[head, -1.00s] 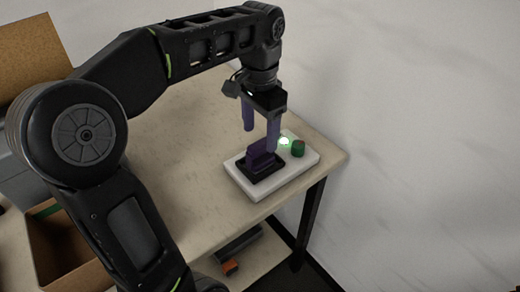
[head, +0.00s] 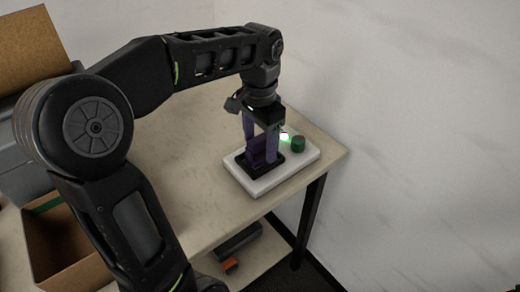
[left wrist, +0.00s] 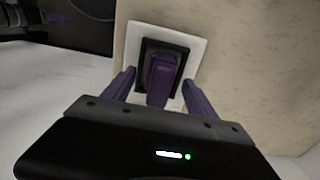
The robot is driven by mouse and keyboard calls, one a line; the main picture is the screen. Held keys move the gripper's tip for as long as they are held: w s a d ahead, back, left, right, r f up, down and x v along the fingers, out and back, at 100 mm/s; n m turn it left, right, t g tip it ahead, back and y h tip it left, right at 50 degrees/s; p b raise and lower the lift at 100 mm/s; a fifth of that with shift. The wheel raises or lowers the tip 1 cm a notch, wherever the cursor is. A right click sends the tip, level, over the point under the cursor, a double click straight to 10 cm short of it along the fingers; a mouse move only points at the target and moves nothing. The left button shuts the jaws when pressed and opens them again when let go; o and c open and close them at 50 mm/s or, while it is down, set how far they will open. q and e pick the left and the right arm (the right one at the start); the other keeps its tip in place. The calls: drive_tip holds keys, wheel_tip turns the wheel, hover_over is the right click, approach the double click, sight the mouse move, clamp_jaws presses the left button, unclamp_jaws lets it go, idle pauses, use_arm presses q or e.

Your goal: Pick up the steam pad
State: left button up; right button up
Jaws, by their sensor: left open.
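The steam pad is most likely the purple block (head: 256,150) standing on a black square plate (head: 270,166) on a white base (head: 264,186). It also shows in the left wrist view as a purple block (left wrist: 161,80) inside a black frame on the white base (left wrist: 199,50). My left gripper (head: 261,150) points down over the block, with its purple fingers on either side of it. In the left wrist view the open fingers (left wrist: 156,82) flank the block with gaps at both sides. My right gripper is not in view.
A green button (head: 298,144) and a glowing green light (head: 284,137) sit on the white base beside the plate. The table (head: 190,190) is clear to the left. An open cardboard box (head: 62,245) stands at lower left. A white wall (head: 430,120) rises at the right.

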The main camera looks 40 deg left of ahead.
use_arm(q)
wheel_tip(320, 180, down, 2)
drive_tip(key=shift+f, duration=0.2)
drive_tip(key=shift+c, duration=0.4)
clamp_jaws()
idle(0.6)
